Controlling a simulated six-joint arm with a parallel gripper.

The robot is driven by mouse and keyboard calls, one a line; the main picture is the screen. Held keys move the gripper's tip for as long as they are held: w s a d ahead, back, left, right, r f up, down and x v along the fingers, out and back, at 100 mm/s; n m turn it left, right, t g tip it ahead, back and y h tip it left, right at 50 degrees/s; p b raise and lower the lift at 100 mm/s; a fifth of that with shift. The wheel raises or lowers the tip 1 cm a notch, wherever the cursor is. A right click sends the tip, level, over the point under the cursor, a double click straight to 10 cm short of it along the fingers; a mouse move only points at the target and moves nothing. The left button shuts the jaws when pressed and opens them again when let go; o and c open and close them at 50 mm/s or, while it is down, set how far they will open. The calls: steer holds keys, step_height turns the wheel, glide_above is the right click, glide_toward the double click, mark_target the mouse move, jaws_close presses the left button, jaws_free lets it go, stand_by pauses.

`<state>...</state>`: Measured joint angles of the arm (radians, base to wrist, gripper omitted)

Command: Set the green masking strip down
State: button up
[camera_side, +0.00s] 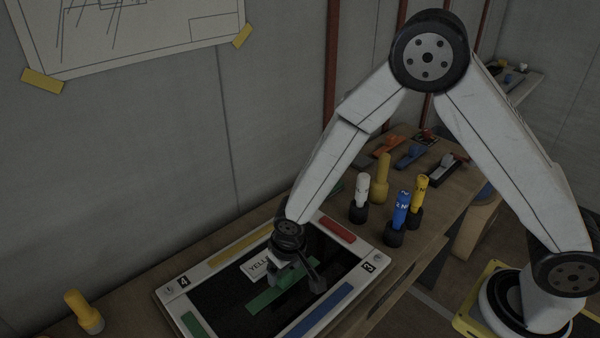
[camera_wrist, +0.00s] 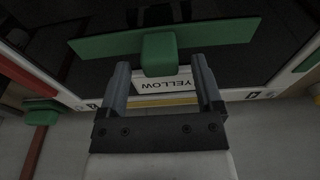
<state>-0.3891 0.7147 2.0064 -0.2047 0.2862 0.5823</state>
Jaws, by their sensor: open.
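The green masking strip (camera_side: 265,300) lies on the dark middle of a white-framed panel (camera_side: 172,291), at an angle to the frame. It is long and flat with a raised green grip block (camera_wrist: 160,54). My gripper (camera_side: 302,280) is low over the panel at the strip, partly hiding it in the side view. In the wrist view, my gripper (camera_wrist: 160,72) is open, with a finger on each side of the block and a gap visible at each side. The strip seems to rest on the panel; exact contact beneath it is hidden.
A "YELLOW" card (camera_side: 261,266) lies near the strip. Red (camera_side: 337,229), yellow (camera_side: 245,242), blue (camera_side: 321,308) and green (camera_side: 193,325) bars line the frame. Several upright markers (camera_side: 400,212) stand right of the panel. A yellow cylinder (camera_side: 83,311) stands at left.

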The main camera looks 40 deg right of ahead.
step_height(320, 180, up, 10)
steer(key=s, duration=0.1)
steer(key=shift+s+r, duration=0.2)
steer(key=shift+s, duration=0.15)
stand_by(0.3)
stand_by(0.4)
steer(key=s+d+r, duration=0.1)
steer(key=s+d, duration=0.3)
steer(key=d, duration=0.3)
steer(key=s+d+r, duration=0.1)
steer(key=s+d, duration=0.4)
steer(key=d, duration=0.3)
steer(key=shift+s+r+t, duration=0.25)
steer(key=shift+t, duration=0.15)
